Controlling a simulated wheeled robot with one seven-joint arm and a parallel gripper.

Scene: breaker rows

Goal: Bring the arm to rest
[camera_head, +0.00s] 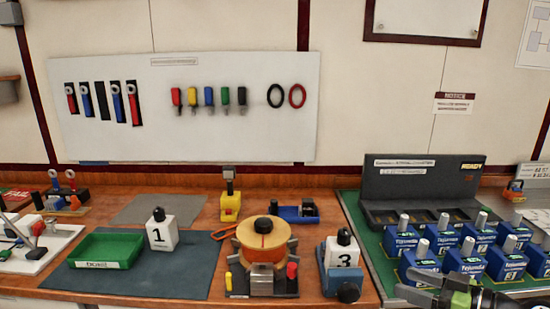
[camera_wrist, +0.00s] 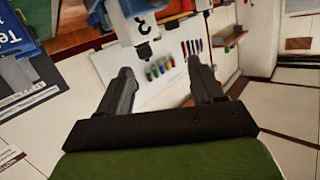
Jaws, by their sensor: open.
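My gripper (camera_head: 416,284) shows at the lower right edge of the head view, in front of the blue numbered blocks (camera_head: 465,258). In the wrist view my gripper (camera_wrist: 162,72) has its two dark fingers spread apart, with nothing between them. Beyond the fingertips in the wrist view are a white block with a black knob (camera_wrist: 138,28) and the wall panel (camera_wrist: 165,92), both apart from the fingers.
The blue blocks stand on a green mat (camera_head: 352,207) with a dark console (camera_head: 420,185) behind. A white block marked 3 (camera_head: 342,254) and an orange-and-yellow round device (camera_head: 262,247) stand left of my gripper. A green tray (camera_head: 105,248) and bare dark mat (camera_head: 180,272) lie farther left.

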